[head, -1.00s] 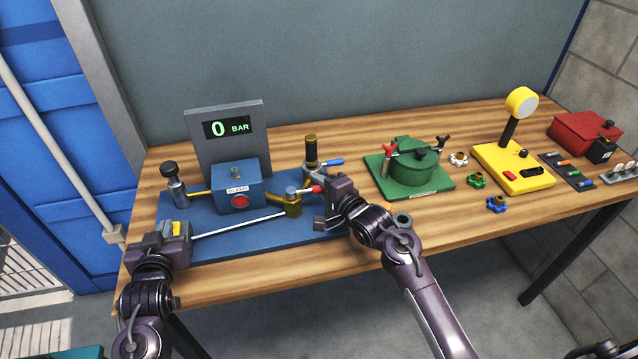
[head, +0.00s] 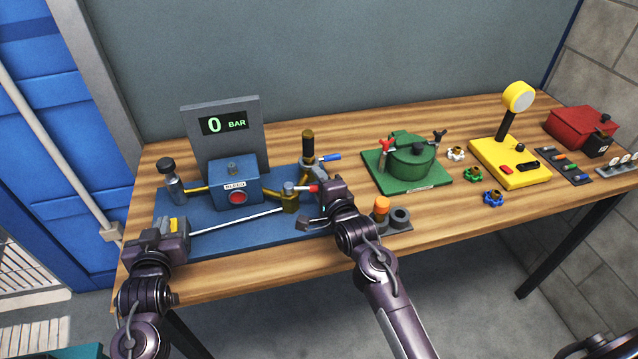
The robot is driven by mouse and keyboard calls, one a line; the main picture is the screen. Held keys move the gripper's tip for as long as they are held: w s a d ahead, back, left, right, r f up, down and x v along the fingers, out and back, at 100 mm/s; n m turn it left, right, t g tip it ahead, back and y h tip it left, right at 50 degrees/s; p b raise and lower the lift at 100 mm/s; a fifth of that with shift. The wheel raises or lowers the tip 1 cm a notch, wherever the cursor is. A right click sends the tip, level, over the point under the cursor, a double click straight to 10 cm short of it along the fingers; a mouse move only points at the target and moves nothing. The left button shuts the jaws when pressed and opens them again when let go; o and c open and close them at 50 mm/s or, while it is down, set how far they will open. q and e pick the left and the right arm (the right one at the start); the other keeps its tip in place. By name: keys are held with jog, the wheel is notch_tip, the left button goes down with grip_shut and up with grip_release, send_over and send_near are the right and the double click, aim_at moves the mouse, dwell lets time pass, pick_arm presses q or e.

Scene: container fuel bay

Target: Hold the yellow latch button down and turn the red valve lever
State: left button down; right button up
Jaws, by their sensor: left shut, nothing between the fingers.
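The red valve lever (head: 305,188) points right from its brass valve (head: 290,203) on the blue board (head: 262,234). My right gripper (head: 318,204) is at the lever's right end, its fingers apart; whether the lever is between them I cannot tell. The yellow latch button (head: 174,225) is a small yellow patch at the board's front left, by the end of the white rod. My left gripper (head: 170,236) is shut right at it and hides part of it. I cannot see whether the button is pressed.
The blue box (head: 235,180) has a red button, under a display (head: 223,124) reading 0 BAR. A blue-handled valve (head: 328,157) stands behind the lever. An orange knob (head: 382,204) is beside my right arm. A green pot (head: 412,160) and yellow gauge stand (head: 512,165) are further right.

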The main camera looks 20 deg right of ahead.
jog(key=shift+s, duration=0.1)
jog(key=s+d+r, duration=0.1)
jog(key=s+r, duration=0.1)
jog(key=s, duration=0.9)
jog(key=shift+s, duration=0.35)
jog(key=shift+d+r, duration=0.1)
jog(key=shift+w, duration=0.2)
jog(key=c, duration=0.4)
jog(key=w+a+n, duration=0.1)
jog(key=w+a+r+n+g+y, duration=0.1)
jog(key=n, duration=0.1)
jog(key=w+a+n+g, duration=0.1)
jog(key=a, duration=0.1)
jog(key=shift+w+r+n, duration=0.3)
jog(key=shift+w+r, duration=0.1)
grip_shut()
jog(key=w+d+r+n+g+h, duration=0.3)
jog(key=r+n+g+h, duration=0.2)
jog(key=n, duration=0.4)
jog(key=shift+w+r+n+g, duration=0.3)
jog(key=shift+r+n+g, duration=0.1)
jog(key=shift+r, duration=0.45)
